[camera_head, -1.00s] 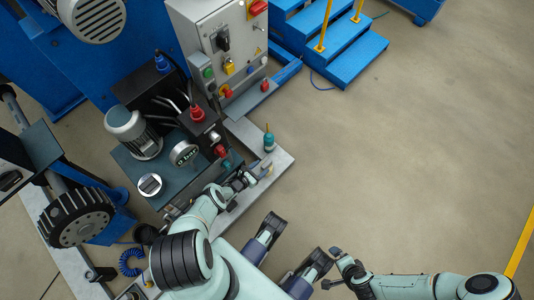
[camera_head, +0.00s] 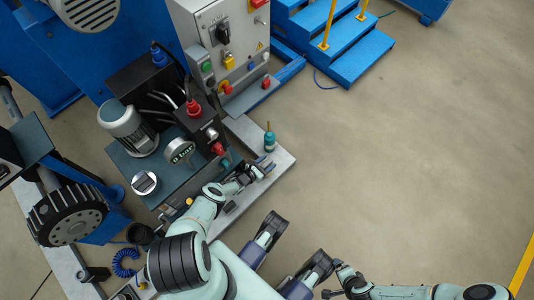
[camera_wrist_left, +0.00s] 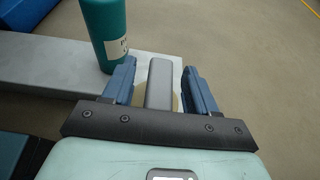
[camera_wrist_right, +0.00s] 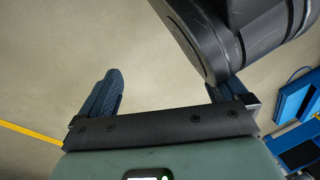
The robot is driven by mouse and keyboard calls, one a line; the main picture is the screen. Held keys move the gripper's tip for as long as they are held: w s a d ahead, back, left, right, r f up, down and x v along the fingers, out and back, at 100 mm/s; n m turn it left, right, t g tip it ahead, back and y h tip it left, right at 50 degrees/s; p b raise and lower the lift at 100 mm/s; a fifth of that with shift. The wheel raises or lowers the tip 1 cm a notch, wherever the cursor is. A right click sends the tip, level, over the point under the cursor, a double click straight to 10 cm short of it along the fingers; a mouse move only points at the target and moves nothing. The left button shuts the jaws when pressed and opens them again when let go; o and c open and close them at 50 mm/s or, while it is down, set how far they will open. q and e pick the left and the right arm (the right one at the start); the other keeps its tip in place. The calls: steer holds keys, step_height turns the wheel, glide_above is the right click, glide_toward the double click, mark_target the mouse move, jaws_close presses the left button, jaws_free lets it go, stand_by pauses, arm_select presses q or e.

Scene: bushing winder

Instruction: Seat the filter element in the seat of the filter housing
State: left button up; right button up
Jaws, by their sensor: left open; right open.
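My left gripper (camera_head: 262,168) is open, low over the right part of the grey plinth. In the left wrist view its fingers (camera_wrist_left: 158,85) stand on both sides of a grey bar (camera_wrist_left: 160,82), with a gap on each side. A pale cream round part (camera_wrist_left: 176,103) shows just behind the bar; this may be the filter element, mostly hidden by the gripper. A black round cup-like part (camera_head: 140,234) beside the dark bench may be the filter housing; its inside is not clear. My right gripper (camera_wrist_right: 165,90) is open and empty, over the floor at the lower right.
A teal bottle (camera_head: 270,139) stands on the grey plinth (camera_head: 283,162), close to my left gripper; it also shows in the left wrist view (camera_wrist_left: 105,30). The floor at right is clear.

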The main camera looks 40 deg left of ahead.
arm_select(q)
jaws_close()
